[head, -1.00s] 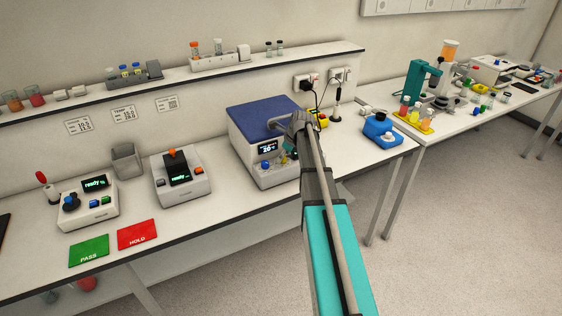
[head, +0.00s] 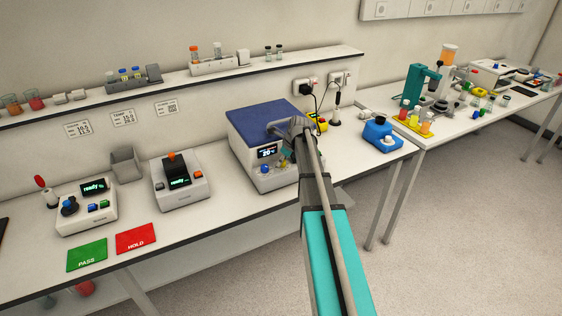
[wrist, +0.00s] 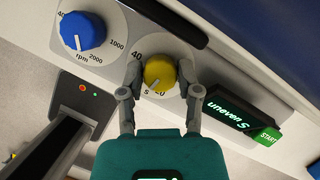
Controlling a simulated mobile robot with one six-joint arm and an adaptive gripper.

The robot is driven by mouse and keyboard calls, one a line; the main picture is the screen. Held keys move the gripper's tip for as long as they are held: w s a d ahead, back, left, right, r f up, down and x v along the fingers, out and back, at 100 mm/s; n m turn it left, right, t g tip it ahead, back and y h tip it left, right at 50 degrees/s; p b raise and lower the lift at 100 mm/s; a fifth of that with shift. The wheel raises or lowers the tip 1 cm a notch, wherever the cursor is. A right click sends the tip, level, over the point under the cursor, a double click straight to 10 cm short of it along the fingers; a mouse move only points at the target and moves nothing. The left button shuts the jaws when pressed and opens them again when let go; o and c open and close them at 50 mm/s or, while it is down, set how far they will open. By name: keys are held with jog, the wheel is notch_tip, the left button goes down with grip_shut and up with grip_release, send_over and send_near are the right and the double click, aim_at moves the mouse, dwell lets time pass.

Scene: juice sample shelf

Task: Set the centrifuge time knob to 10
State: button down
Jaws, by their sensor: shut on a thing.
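The centrifuge (head: 240,132) is a white box with a blue lid on the bench, its lit display (head: 267,152) facing front. In the wrist view its yellow knob (wrist: 159,72) sits on a round pale dial with a "40" at upper left and partly hidden marks below. The knob's pale pointer line points down and slightly left in the picture. My gripper (wrist: 161,80) has one finger on each side of the yellow knob and is shut on it. In the head view my arm hides much of the panel's right side.
A blue rpm knob (wrist: 82,30) is beside the yellow one. A dark display (wrist: 225,112) reading "uneven S" and a green START button (wrist: 267,137) are at right. The green PASS mat (head: 87,254) and red HOLD mat (head: 136,238) lie left on the bench.

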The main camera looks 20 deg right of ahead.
jog(key=shift+a, duration=0.1)
jog(key=shift+n, duration=0.4)
jog(key=shift+d+n+g+y, duration=0.2)
jog(key=shift+n+g+y, duration=0.15)
jog(key=shift+n, duration=0.55)
jog(key=n+g, duration=0.1)
jog(key=n, duration=0.1)
jog(key=n+y, duration=0.1)
jog(key=n, duration=0.2)
jog(key=shift+g, duration=0.35)
jog(key=n+g, duration=0.1)
jog(key=n, duration=0.3)
jog(key=shift+n+g, duration=0.4)
